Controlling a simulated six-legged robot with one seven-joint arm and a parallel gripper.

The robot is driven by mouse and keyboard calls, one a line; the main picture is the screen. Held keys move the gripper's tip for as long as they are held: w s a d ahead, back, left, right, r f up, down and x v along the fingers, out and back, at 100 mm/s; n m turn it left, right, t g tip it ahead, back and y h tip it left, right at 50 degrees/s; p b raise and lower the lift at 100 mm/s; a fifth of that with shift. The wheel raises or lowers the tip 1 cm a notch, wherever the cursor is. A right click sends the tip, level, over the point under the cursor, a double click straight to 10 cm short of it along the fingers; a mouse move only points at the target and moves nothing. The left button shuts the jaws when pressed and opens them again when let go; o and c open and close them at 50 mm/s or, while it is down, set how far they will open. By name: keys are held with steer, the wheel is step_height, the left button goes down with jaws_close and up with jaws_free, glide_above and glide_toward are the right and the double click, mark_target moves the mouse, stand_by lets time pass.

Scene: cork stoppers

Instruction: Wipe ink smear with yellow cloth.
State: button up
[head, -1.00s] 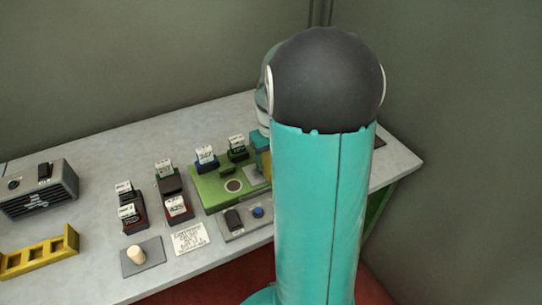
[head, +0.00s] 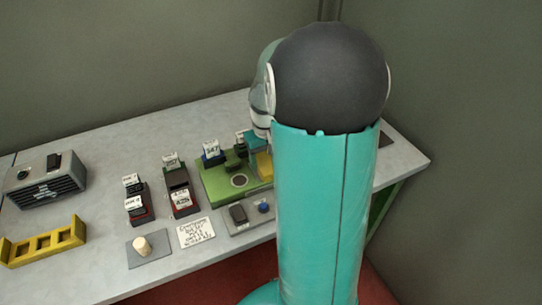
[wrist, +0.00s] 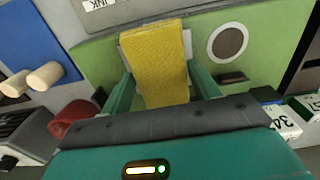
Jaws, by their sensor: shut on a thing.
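The yellow cloth (wrist: 157,62) is a thick, textured pad held between the teal fingers of my gripper (wrist: 160,82), which is shut on it. In the wrist view it lies over a pale grey panel on the green board (wrist: 100,55), and only edges of the panel show beside it. Whether the cloth touches the panel I cannot tell. In the head view the cloth (head: 264,165) and gripper (head: 259,150) are over the right part of the green board, partly hidden by my arm. I see no ink smear; the cloth or arm may cover it.
A round dark disc with a white ring (wrist: 228,42) is beside the cloth. A plate marked INK (wrist: 97,5) borders the board. Several numbered stamps (head: 180,200) stand left of the board.

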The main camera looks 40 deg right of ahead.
steer(key=shift+w+a+f, duration=0.1)
steer(key=shift+w+a, duration=0.15)
steer(key=shift+a, duration=0.6)
steer(key=shift+w+a, duration=0.25)
steer(key=shift+a, duration=0.55)
steer(key=shift+s+d+f, duration=0.1)
steer(key=shift+s+d, duration=0.2)
steer(key=shift+d, duration=0.6)
steer(key=shift+s+d, duration=0.25)
steer(key=shift+d, duration=0.6)
steer(key=shift+s+d, duration=0.25)
steer(key=shift+d, duration=0.6)
steer(key=shift+s+d, duration=0.25)
steer(key=shift+d, duration=0.55)
step_height(320, 180, up, 6)
steer(key=shift+r, duration=0.2)
step_height(320, 180, up, 3)
